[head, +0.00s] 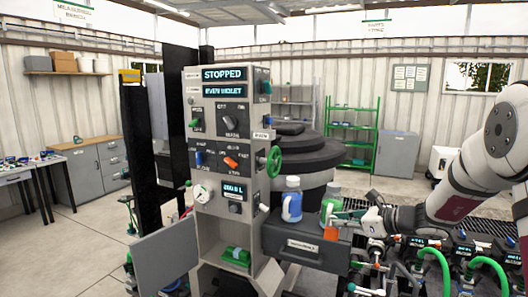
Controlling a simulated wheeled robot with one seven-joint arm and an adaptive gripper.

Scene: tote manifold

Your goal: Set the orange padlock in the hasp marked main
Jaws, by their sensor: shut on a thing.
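The orange padlock (331,233) is held at the tips of my gripper (338,216), which reaches in from the right and is shut on it. The padlock hangs in front of the right end of the dark drawer-like box, just below the green-labelled bottle. Its shackle is too small to make out. The grey control panel (215,107) stands to the left of my gripper, with several switches, displays and small labels. I cannot make out which part is the hasp marked main.
A blue-labelled bottle (291,200) and a green-labelled bottle (330,201) stand on the dark box (290,240) close to my gripper. A green handwheel (274,161) sticks out of the panel's right side. Green hoses (437,257) and fittings crowd the lower right.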

